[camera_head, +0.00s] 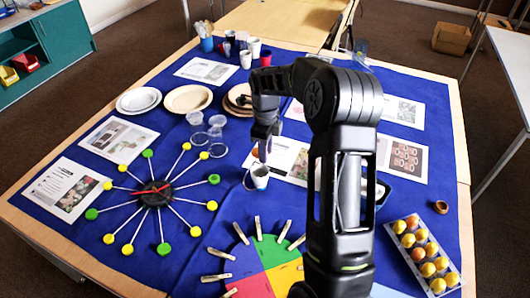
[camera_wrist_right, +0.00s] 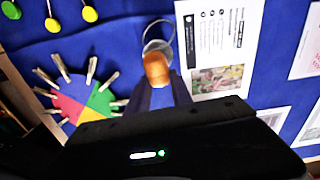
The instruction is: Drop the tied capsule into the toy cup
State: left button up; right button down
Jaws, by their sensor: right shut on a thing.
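The cup's round rim (camera_wrist_right: 158,28) shows just beyond the capsule in that view. The capsule appears to be above the cup, not in it; the exact gap is hard to tell. Any tie on the capsule is not clear. My left gripper is not in view.
A spoked clock-like toy (camera_head: 152,193) lies left of the cup. A coloured wheel with clothespins (camera_head: 270,262) lies in front. Clear cups (camera_head: 217,121) and plates (camera_head: 188,98) stand behind left. A white tray of yellow and orange balls (camera_head: 418,252) is at right.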

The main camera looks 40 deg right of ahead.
aim_at(260, 179)
jog(key=shift+a, duration=0.1)
jog(key=shift+f, duration=0.1)
jog(key=shift+f+b, duration=1.2)
jog(key=shift+f, duration=0.75)
jog(key=shift+f+b, duration=0.7)
jog(key=shift+f, duration=0.05)
dwell(0.8)
jog(key=c, duration=1.1)
grip_release()
jog(key=shift+o, duration=0.2)
